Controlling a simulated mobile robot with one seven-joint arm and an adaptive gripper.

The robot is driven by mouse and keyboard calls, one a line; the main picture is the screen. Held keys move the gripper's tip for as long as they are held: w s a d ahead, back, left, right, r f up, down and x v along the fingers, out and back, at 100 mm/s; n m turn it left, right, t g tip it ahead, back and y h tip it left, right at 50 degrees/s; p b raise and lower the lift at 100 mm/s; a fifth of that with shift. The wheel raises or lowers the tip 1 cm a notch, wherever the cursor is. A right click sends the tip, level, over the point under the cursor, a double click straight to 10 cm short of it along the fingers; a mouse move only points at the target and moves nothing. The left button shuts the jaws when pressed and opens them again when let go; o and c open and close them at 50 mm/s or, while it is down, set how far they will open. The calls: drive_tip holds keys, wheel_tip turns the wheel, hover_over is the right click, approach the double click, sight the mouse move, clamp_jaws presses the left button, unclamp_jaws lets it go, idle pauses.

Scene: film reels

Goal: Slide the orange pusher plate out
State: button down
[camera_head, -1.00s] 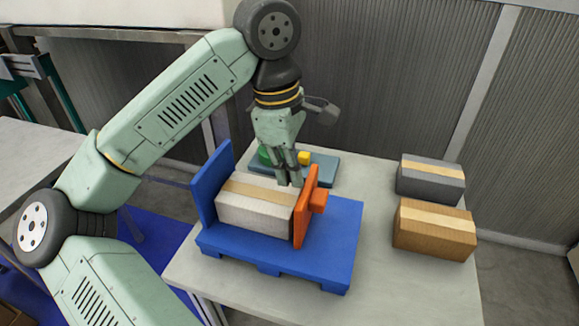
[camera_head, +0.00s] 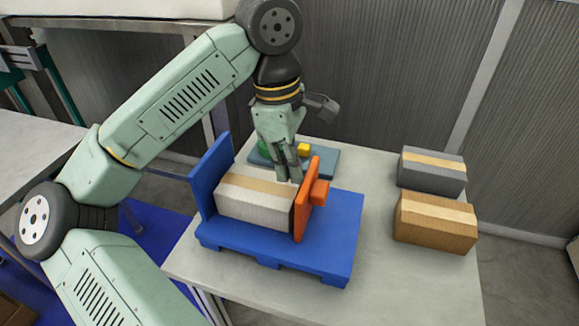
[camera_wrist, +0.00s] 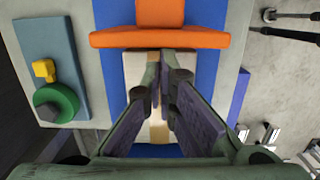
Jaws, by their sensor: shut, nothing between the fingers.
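The orange pusher plate (camera_head: 307,210) stands upright on the blue fixture base (camera_head: 330,225), with a small orange block on its right face. A pale box with a tan tape strip (camera_head: 255,203) lies between it and the blue end wall (camera_head: 211,178). My gripper (camera_head: 289,177) is shut and empty, pointing down over the box's far right part, just left of the plate. In the wrist view the orange plate (camera_wrist: 160,39) crosses the top, and the shut fingers (camera_wrist: 160,65) are over the box beside it. Whether the fingertips touch the plate or box I cannot tell.
A grey-blue board (camera_head: 322,160) with a green round part (camera_head: 264,147) and a yellow block (camera_head: 303,149) lies behind the fixture. A grey box (camera_head: 432,173) and a brown box (camera_head: 435,223) sit at the right. The table between them and the fixture is clear.

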sight(326, 189)
drive_tip(key=shift+d, duration=0.1)
drive_tip(key=s+d+b, duration=0.1)
drive_tip(key=s+d, duration=0.2)
drive_tip(key=d, duration=0.5)
drive_tip(key=shift+d, duration=0.4)
idle(1.4)
drive_tip(key=shift+w+a, duration=0.3)
drive_tip(key=shift+a, duration=0.45)
drive_tip(key=shift+w+a, duration=0.2)
drive_tip(key=shift+a, duration=0.45)
drive_tip(key=shift+r, duration=0.15)
drive_tip(key=shift+r+p, duration=1.75)
drive_tip(key=shift+r, duration=1.2)
